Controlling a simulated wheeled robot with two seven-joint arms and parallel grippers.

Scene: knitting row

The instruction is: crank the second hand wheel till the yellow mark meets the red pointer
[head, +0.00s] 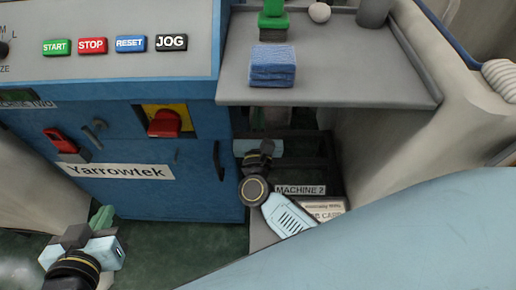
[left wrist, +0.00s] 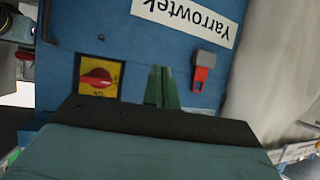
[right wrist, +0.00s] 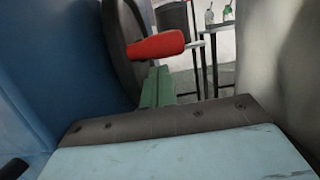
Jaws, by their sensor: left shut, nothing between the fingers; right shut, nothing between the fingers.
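A dark hand wheel (right wrist: 122,45) with a red crank handle (right wrist: 157,46) shows in the right wrist view, beside a blue machine side. My right gripper (right wrist: 158,72) has its green fingers closed and empty. Its tips show just below the red handle; I cannot tell whether they touch it. In the head view my right wrist reaches under the grey shelf, and its fingertips are hidden. My left gripper (head: 103,214) is shut and empty in front of the blue Yarrowtek cabinet; it also shows in the left wrist view (left wrist: 160,70). No yellow mark or red pointer can be made out.
The blue cabinet (head: 190,185) carries a red rotary switch (head: 164,123) on yellow and a red latch (head: 60,141). The grey shelf (head: 345,75) above my right wrist holds a blue cloth stack (head: 273,66). A pale wall-like surface (right wrist: 275,60) stands close on the right.

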